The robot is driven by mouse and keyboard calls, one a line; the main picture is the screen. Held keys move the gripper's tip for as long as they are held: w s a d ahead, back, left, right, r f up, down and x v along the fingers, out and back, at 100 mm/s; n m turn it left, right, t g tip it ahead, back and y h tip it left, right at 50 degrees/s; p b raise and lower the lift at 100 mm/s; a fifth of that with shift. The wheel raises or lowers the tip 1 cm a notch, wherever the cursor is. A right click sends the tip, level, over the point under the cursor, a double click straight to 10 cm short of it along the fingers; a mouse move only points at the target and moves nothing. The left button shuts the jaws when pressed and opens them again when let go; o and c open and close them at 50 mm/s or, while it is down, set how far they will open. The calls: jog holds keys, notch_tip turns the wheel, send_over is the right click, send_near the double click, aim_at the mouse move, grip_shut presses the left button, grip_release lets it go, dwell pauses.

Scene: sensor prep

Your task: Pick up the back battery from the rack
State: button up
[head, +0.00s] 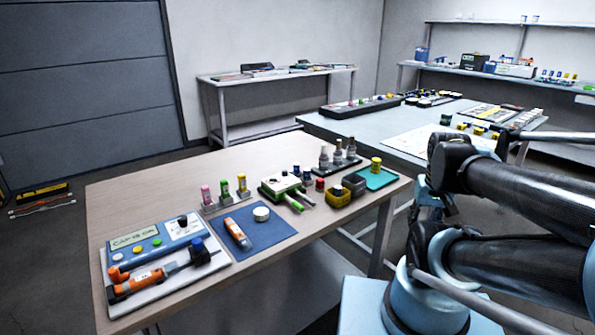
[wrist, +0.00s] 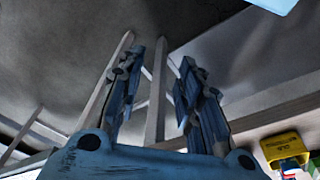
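A small grey rack (head: 225,203) on the wooden table holds three upright cylinders in a slanting row, which look like batteries. The pink one (head: 206,195) is at the left and nearest, the green one (head: 224,188) is in the middle, and the yellow one (head: 242,183) is at the right and farthest back. My gripper (wrist: 163,75) shows in the wrist view with its two fingers apart and nothing between them. It points toward table legs and the floor, away from the rack. The rack is not visible in the wrist view.
A blue mat (head: 255,240) with an orange-and-white tool lies in front of the rack. A green-and-white device (head: 280,185) stands to its right. A white tray (head: 165,275) is at the near left. A yellow container (wrist: 287,147) shows at the wrist view's lower right.

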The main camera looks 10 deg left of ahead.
jog(key=shift+o, duration=1.4)
jog(key=shift+s+r, duration=0.15)
jog(key=w+a+r+n, duration=0.55)
jog(key=w+r, duration=0.25)
jog(key=r, duration=0.2)
notch_tip(320, 180, up, 10)
jog(key=n+g+y, duration=0.2)
jog(key=n, duration=1.1)
send_over(297, 170)
jog(key=w+d, duration=0.2)
jog(key=f, duration=0.5)
jog(key=a+f, duration=0.1)
jog(key=f, duration=0.5)
jog(key=a+f, duration=0.1)
jog(key=f, duration=0.4)
jog(key=shift+s+a+f, duration=0.1)
jog(key=shift+s+f, duration=0.2)
grip_shut()
